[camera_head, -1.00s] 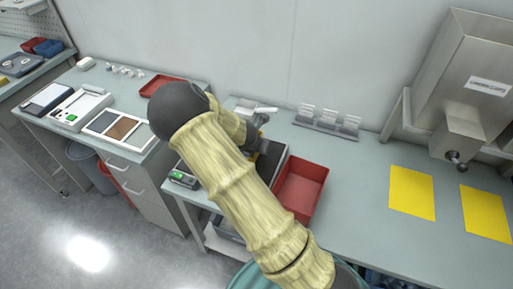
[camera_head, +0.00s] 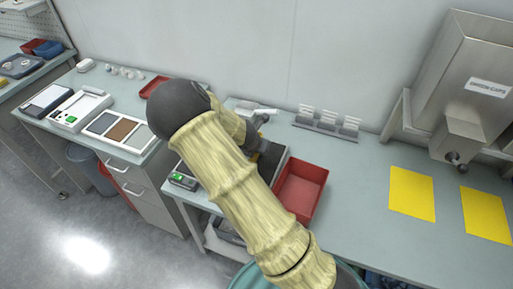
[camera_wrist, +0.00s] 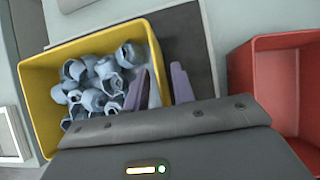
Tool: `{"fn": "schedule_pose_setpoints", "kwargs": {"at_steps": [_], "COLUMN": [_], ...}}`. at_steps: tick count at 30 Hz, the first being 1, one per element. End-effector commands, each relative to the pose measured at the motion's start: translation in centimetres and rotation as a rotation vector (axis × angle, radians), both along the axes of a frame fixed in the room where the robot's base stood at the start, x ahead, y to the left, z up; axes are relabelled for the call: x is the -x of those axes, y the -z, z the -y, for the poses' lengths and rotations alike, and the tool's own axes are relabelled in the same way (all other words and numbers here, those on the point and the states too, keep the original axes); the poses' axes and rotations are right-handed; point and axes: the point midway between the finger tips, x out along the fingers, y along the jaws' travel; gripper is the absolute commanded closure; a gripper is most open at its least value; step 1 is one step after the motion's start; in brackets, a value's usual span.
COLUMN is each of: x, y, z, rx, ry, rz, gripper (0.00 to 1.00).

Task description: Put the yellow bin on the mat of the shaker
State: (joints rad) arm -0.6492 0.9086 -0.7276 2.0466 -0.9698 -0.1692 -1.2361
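The yellow bin (camera_wrist: 88,38) fills the left of the wrist view and holds several grey-blue caps (camera_wrist: 100,80). The shaker's dark mat (camera_wrist: 188,45) shows behind and right of the bin. It also shows beside the red bin in the head view (camera_head: 272,160). The bin is at the mat; its underside and contact are hidden.
A red bin (camera_head: 318,172) stands close to the right of the shaker; it also shows in the wrist view (camera_wrist: 243,70). A device with a green display (camera_head: 183,180) is at the left. Yellow sheets (camera_head: 411,194) lie at the right beneath a metal dispenser (camera_head: 474,85).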

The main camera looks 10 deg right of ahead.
Motion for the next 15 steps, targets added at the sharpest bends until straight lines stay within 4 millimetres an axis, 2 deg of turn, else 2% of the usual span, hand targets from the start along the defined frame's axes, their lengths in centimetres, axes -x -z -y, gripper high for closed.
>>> {"fn": "schedule_pose_setpoints", "kwargs": {"at_steps": [15], "x": [3.7], "y": [-6.8], "z": [-2.4], "rx": [-0.003], "ry": [-0.002], "rz": [0.001], "gripper": [0.75]}}
